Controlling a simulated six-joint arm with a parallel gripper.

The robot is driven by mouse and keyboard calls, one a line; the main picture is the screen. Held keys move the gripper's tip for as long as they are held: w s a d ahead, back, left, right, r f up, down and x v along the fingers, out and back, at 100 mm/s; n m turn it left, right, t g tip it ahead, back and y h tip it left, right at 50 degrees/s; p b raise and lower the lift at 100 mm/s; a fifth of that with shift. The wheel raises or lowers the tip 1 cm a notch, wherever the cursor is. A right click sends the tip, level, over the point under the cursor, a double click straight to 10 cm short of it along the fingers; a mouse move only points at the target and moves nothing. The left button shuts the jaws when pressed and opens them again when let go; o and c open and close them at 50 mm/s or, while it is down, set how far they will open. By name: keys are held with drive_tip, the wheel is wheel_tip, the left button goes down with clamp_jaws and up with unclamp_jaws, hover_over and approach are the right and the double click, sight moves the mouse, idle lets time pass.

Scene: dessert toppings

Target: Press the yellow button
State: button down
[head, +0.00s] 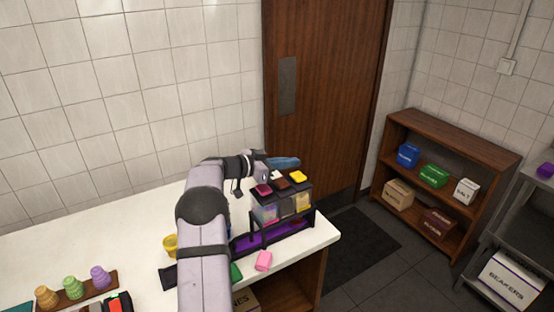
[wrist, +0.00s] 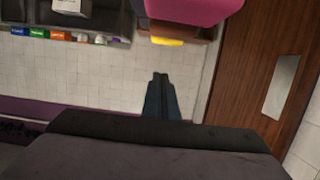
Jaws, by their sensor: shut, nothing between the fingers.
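The topping dispenser (head: 284,211) stands near the right end of the white counter in the head view, with clear bins in a dark frame. On its top are a magenta button (head: 263,189), a dark brown one (head: 282,183) and the yellow button (head: 298,177) at the right end. My gripper (head: 292,162) is shut and empty, just behind and above the buttons, apart from the yellow one as far as I can tell.
A pink block (head: 263,261) lies in front of the dispenser, near the counter edge. A yellow cup (head: 170,245) stands left of my arm. Several coloured cups (head: 73,287) stand on a wooden board at the lower left. The wall and door (head: 322,90) rise behind.

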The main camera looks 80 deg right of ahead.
sight(284, 181)
drive_tip(key=shift+s+d+f+p, duration=0.15)
drive_tip(key=shift+f+p, duration=0.25)
drive_tip(key=shift+f, duration=0.65)
drive_tip(key=shift+s+d+f+p, duration=0.1)
drive_tip(key=shift+f+p, duration=0.25)
drive_tip(key=shift+f, duration=0.65)
drive_tip(key=shift+a+f, duration=0.1)
wheel_tip(284, 181, down, 2)
drive_tip(key=shift+b, duration=0.55)
drive_tip(key=shift+a+f, duration=0.15)
drive_tip(key=shift+f, duration=0.25)
drive_tip(key=shift+r+p, duration=0.65)
drive_tip(key=shift+r, duration=0.15)
wheel_tip(284, 181, up, 4)
drive_tip(key=p, duration=0.3)
drive_tip(key=shift+r, duration=0.15)
drive_tip(key=b+v, duration=0.2)
drive_tip(key=v, duration=0.2)
drive_tip(key=b+v, duration=0.2)
drive_tip(key=v, duration=0.2)
drive_tip(key=shift+w+b, duration=0.25)
drive_tip(key=shift+b, duration=0.1)
drive_tip(key=shift+w+a+r, duration=0.1)
drive_tip(key=shift+w+a, duration=0.35)
drive_tip(key=shift+a, duration=0.1)
